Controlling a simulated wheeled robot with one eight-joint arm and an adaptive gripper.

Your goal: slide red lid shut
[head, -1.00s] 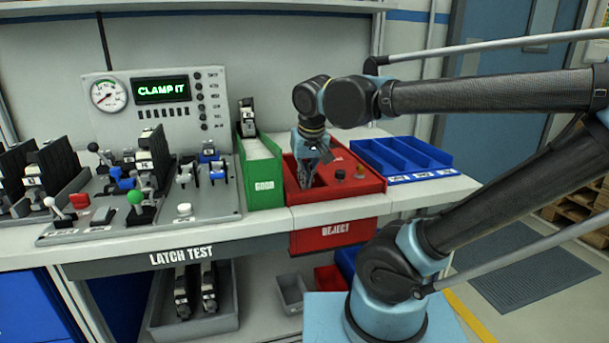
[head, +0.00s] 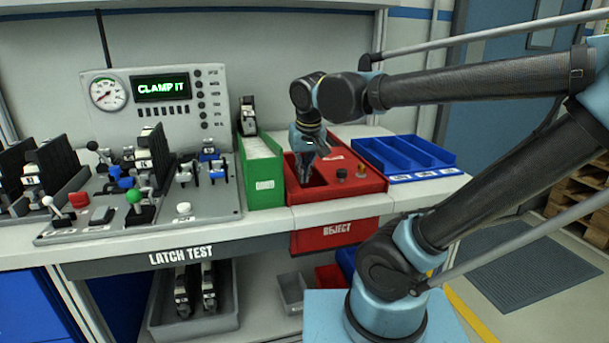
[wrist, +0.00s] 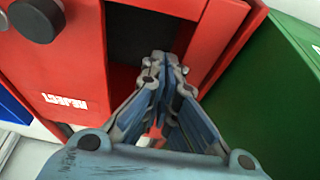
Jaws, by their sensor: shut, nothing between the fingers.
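The red reject box (head: 345,184) stands on the bench with a dark opening in its top, also seen in the wrist view (wrist: 140,38). A darker red panel (wrist: 120,88), apparently the lid, covers the part of the slot nearer the wrist in the wrist view; the fingers hide much of it. The dark part of the slot is uncovered. My gripper (head: 304,182) points down at the slot, shut and empty. In the wrist view its fingertips (wrist: 160,60) meet over the edge between panel and dark gap. I cannot tell whether they touch the panel.
A green bin (head: 263,185) stands close on the left of the red box. A blue divided tray (head: 420,177) lies to the right. The latch test panel (head: 215,205) is farther left.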

